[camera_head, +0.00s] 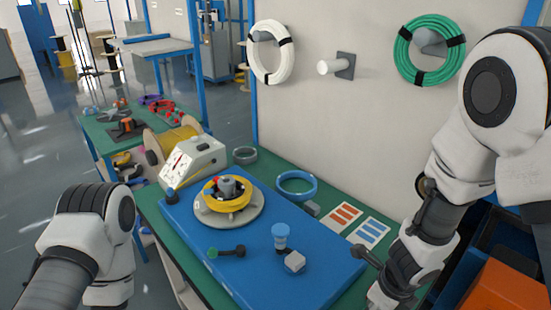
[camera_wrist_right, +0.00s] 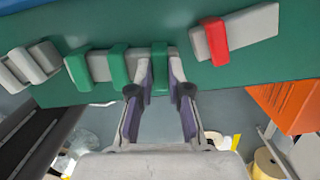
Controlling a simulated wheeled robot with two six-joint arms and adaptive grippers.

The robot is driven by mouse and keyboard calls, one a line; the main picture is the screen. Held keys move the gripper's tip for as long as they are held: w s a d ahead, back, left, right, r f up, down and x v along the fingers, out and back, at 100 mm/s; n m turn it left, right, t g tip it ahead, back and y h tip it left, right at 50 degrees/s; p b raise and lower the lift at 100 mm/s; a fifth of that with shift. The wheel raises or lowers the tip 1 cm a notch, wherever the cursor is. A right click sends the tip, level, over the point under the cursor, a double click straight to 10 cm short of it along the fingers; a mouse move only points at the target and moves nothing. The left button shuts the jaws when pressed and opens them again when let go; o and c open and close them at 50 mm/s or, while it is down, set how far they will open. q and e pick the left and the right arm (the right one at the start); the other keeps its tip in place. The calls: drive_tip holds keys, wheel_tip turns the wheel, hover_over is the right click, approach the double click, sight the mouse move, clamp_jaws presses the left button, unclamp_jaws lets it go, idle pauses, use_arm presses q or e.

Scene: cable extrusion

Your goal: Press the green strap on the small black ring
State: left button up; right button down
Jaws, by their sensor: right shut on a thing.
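In the right wrist view, the green strap (camera_wrist_right: 159,72) stands upright on a grey holder bar (camera_wrist_right: 100,66) at the edge of the green table. My right gripper (camera_wrist_right: 160,76) is shut on this strap, one finger on each side. Two other green straps, (camera_wrist_right: 118,68) and (camera_wrist_right: 78,72), sit to its left on the bar. In the head view, a small dark grey ring (camera_head: 244,155), the likeliest small black ring, lies flat on the green table behind the white meter box. My right arm reaches down at the right; its fingertips are not clear there. My left gripper is outside the picture.
A yellow coil (camera_head: 227,194) sits on a round turntable on the blue board (camera_head: 190,225). A blue ring (camera_head: 296,186) lies behind it. A white meter box (camera_head: 193,158) stands at the left. A red strap (camera_wrist_right: 215,40) is right of the green ones. White and green coils hang on the wall.

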drive_tip(key=shift+f, duration=0.45)
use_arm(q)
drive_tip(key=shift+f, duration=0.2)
use_arm(e)
drive_tip(key=shift+r, duration=0.2)
